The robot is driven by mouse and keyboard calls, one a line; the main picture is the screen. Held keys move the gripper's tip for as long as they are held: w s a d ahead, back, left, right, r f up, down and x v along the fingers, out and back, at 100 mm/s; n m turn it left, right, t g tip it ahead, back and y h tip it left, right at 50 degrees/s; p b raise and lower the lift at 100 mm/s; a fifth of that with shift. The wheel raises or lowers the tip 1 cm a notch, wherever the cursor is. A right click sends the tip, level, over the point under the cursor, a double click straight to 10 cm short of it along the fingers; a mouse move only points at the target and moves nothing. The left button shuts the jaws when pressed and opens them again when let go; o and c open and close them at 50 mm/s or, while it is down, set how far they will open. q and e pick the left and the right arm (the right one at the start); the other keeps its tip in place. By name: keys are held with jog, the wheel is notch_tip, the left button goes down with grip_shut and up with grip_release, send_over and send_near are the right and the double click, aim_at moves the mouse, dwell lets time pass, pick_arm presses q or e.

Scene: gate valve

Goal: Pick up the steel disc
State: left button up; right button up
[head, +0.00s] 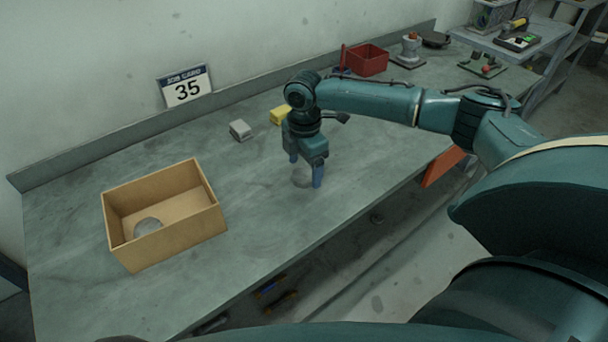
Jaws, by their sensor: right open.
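A grey round disc (301,179) lies on the grey bench top (260,230), partly hidden by my right gripper. My right gripper (306,173) points down over it, with blue fingers apart, one to each side of the disc in the picture. I cannot tell how far the fingertips are above the bench. Another grey round piece (148,226) lies inside the open cardboard box (180,236) at the left. My left gripper is not in view.
A grey block (240,130) and a yellow block (281,116) lie behind the gripper. A red bin (367,60) and a valve-like part (410,48) stand farther back. The bench between box and gripper is clear.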

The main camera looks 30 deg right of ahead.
jog(key=shift+f, duration=0.75)
jog(key=shift+c, duration=0.4)
jog(key=c, duration=1.2)
